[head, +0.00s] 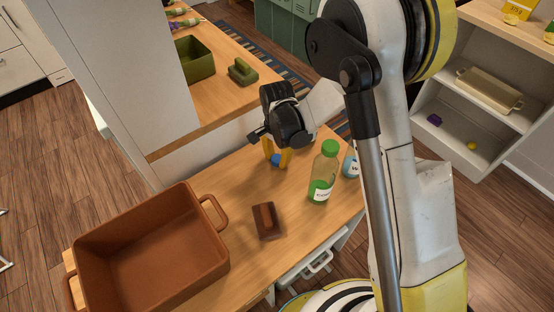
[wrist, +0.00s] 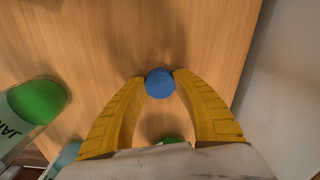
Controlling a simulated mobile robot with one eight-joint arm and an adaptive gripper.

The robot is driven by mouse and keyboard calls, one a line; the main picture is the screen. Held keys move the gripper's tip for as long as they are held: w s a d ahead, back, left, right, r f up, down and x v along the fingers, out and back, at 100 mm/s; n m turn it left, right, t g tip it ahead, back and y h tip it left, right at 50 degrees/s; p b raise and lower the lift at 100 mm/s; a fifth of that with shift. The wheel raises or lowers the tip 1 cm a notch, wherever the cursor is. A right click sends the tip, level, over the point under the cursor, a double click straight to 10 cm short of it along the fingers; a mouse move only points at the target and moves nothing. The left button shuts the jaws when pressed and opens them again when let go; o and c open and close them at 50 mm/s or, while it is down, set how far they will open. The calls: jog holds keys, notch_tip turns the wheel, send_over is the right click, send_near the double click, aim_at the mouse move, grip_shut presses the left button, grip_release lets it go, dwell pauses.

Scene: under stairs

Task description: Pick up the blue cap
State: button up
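The blue cap (head: 276,160) is a small round piece over the wooden counter, beyond the green-capped bottle in the head view. In the wrist view the blue cap (wrist: 160,83) lies between the two yellow fingertips, which meet its left and right sides. My gripper (head: 277,158) points down and is shut on the cap; the yellow fingers also show in the wrist view (wrist: 159,78). I cannot tell whether the cap still touches the wood. A small green patch (wrist: 170,140) shows between the fingers near the palm; what it is stays unclear.
A clear bottle with green cap (head: 323,175) stands right of my gripper, with a blue-white bottle (head: 350,163) partly behind my arm. A brown block-like item (head: 267,221) and a large brown pan (head: 150,245) lie nearer. A wall panel (head: 110,80) rises at left.

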aim_at(277, 158)
jog(key=shift+r, duration=0.1)
notch_tip(277, 158, up, 10)
jog(key=p, duration=0.4)
jog(key=shift+o, duration=0.9)
grip_shut()
